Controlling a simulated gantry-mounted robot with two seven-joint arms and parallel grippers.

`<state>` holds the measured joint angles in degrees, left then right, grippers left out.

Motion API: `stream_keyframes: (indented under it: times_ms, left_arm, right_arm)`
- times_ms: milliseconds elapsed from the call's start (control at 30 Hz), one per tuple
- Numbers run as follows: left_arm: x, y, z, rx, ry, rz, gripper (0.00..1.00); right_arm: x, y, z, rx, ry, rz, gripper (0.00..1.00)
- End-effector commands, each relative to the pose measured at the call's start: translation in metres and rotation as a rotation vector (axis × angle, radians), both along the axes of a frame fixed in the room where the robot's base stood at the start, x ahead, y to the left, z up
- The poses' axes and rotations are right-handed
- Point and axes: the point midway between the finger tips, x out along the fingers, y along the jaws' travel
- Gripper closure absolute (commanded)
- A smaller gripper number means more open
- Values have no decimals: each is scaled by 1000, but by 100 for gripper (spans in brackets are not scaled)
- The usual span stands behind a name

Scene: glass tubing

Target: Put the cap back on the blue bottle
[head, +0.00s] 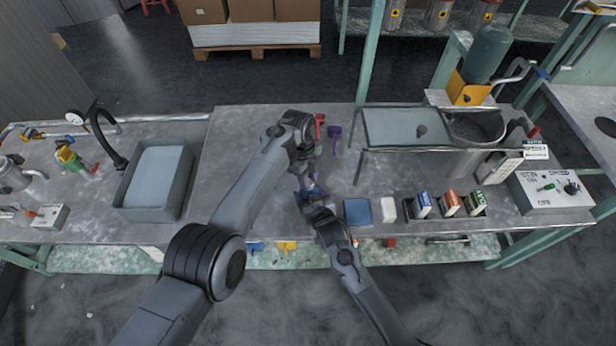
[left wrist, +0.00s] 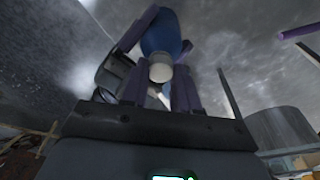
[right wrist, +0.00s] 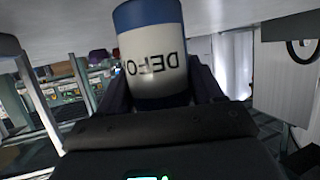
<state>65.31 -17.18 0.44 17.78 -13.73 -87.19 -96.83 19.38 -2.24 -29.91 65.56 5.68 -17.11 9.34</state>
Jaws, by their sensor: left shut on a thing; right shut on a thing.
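The blue bottle (right wrist: 155,55) stands between my right gripper's fingers in the right wrist view, with a white label band reading "DEFO". My right gripper (head: 311,193) is shut on it at the table's front part. In the left wrist view, the bottle's blue body (left wrist: 166,35) shows beyond a small pale cap (left wrist: 160,69). The cap is between the fingers of my left gripper (left wrist: 160,90), which is shut on it. In the head view, my left gripper (head: 308,180) is right by the bottle and mostly hides it. I cannot tell whether cap and bottle neck touch.
A red item (head: 320,122) and a purple item (head: 334,132) lie behind the grippers. A grey basin (head: 155,180) is at left; bench between is clear.

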Motion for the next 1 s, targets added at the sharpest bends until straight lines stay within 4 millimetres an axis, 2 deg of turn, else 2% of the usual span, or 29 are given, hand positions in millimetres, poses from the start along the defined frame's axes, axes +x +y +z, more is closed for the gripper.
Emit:
stream_keyframes:
  times_ms: [300,333,500,767,1000]
  left_arm:
    - [0,1,1,-2,-2,-24,98]
    - [1,1,1,-2,-2,-24,67]
    - [0,0,1,-2,-1,-23,45]
    - [0,0,1,-2,-1,-23,45]
    - [0,0,23,-4,-4,-23,45]
  right_arm:
    - [-1,0,-1,0,1,0,100]
    - [-1,0,-1,0,1,0,100]
    - [-1,0,-1,0,1,0,100]
    - [0,0,-1,-1,2,0,100]
    - [0,0,-1,-1,2,0,100]
